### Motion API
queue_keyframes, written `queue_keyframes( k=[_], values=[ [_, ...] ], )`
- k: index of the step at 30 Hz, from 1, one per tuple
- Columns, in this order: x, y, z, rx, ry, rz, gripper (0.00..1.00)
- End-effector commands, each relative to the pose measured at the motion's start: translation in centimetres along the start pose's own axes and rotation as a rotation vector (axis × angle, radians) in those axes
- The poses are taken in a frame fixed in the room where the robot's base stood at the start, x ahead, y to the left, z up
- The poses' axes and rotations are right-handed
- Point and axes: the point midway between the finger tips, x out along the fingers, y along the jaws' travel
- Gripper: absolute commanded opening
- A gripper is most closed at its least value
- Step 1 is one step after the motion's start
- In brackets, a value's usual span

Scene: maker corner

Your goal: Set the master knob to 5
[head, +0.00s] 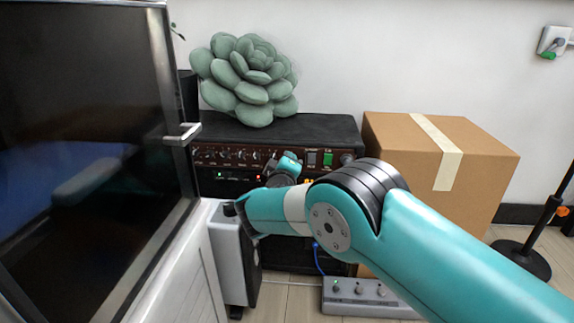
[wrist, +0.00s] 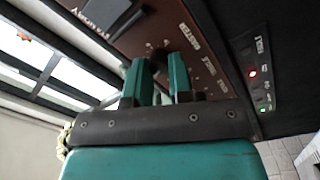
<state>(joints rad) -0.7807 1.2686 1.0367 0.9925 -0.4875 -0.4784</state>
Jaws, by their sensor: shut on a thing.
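The amplifier (head: 325,128) has a dark red-brown front panel (head: 222,157) with a row of small knobs. My gripper (head: 288,163) is at this panel, left of a green-lit switch. In the wrist view my gripper (wrist: 160,78) has its two teal fingers closed on a dark round knob, the master knob (wrist: 158,61), against the brown panel (wrist: 190,55). The knob shows only partly between the fingertips. Its pointer is hidden and the scale marks around it are too small to read. In the head view my gripper hides the knob.
A green succulent-shaped cushion (head: 250,80) sits on the amplifier. A cardboard box (head: 410,155) stands close on its right. A dark-glass cabinet (head: 85,130) is at the left. A power strip (head: 365,295) lies on the floor below my arm.

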Motion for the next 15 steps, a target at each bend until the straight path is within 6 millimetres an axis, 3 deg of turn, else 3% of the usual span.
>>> queue_keyframes(
  k=[15],
  values=[
    [-0.10, -0.16, 0.04, 0.337, -0.011, -0.004, 0.00]
  ],
)
